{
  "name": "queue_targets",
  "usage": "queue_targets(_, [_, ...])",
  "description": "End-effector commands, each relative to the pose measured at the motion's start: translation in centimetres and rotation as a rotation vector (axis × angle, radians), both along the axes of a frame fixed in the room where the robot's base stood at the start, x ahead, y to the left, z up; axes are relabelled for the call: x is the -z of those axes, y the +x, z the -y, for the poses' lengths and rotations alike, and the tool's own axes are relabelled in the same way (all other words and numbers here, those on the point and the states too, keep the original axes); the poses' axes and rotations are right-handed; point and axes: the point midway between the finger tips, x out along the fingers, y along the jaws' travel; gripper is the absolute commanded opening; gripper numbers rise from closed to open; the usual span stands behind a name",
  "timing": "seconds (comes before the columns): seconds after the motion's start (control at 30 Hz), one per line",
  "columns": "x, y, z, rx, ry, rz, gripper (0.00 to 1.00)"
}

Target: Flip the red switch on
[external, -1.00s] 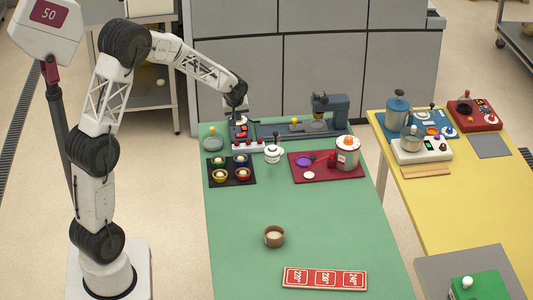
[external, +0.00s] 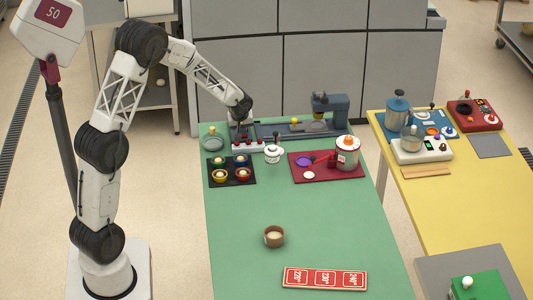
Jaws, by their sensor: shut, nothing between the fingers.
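A small switch unit with a white front edge (external: 249,148) stands at the far left end of the green table. Small red parts show along its front. My gripper (external: 240,132) is shut and empty, pointing down right over this unit. The gripper covers most of the unit's dark upper face and the red pieces there. At this size I cannot tell whether it touches the red switch, or which way the switch is set.
A grey-blue machine (external: 333,108) stands right of the unit. A small white pot (external: 273,154), a black tray of colored cups (external: 214,180) and a glass dish (external: 213,144) are close by. The green table's middle (external: 310,215) is mostly clear.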

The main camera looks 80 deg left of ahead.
Motion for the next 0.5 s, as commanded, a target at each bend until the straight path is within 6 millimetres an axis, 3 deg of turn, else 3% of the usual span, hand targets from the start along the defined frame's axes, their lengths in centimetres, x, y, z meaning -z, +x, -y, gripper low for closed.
queue_targets(0.5, [0.69,0.48,0.07,0.002,-0.005,-0.082,0.0])
